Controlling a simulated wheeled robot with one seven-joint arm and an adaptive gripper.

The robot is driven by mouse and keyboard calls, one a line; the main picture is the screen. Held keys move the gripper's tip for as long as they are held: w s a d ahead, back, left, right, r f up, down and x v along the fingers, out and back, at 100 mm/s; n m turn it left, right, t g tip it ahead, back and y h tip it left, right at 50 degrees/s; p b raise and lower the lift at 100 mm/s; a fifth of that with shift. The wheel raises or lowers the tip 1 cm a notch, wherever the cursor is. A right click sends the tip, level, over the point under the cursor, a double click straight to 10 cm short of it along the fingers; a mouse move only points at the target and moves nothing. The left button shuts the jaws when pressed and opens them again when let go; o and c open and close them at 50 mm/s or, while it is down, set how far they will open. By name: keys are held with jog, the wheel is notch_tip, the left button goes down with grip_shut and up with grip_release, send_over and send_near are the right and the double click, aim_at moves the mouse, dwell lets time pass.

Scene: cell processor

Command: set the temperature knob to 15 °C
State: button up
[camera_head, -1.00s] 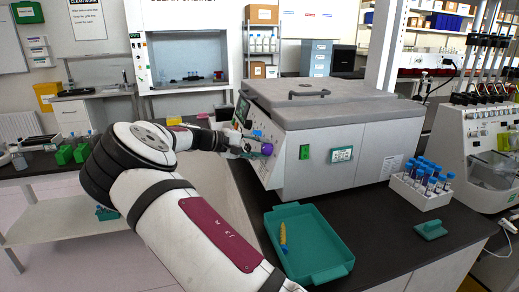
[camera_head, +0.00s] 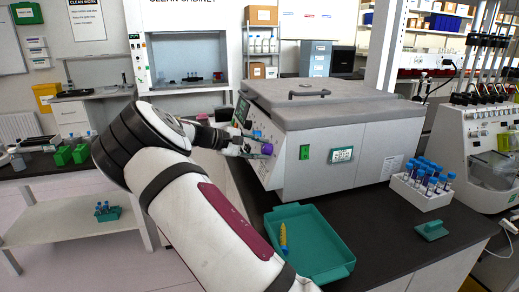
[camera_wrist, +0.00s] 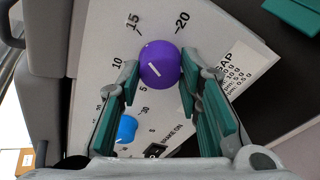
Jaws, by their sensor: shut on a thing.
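The purple temperature knob (camera_wrist: 160,58) stands on the slanted panel (camera_wrist: 95,28) in the wrist view, between my two fingertips. A short white mark shows on its face, but I cannot tell exactly which number it points to. The printed 10 (camera_wrist: 116,63) is to its left, the 15 (camera_wrist: 133,21) at upper left and the 20 (camera_wrist: 182,22) at upper right. My gripper (camera_wrist: 160,80) is shut on the knob, one green-padded finger on each side. In the head view the knob (camera_head: 267,149) shows at the panel's right edge, beside my gripper (camera_head: 254,148).
A blue knob (camera_wrist: 127,129) sits near my left finger. The grey-lidded machine (camera_head: 335,150) carries the panel. A teal tray (camera_head: 325,270) with a yellow-orange item lies in front of it. A white rack (camera_head: 405,190) of blue-capped tubes stands to the right.

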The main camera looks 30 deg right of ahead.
jog(key=o, duration=1.2)
jog(key=shift+c, duration=0.2)
jog(key=shift+a, duration=0.1)
jog(key=v, duration=1.2)
jog(key=shift+f, duration=0.1)
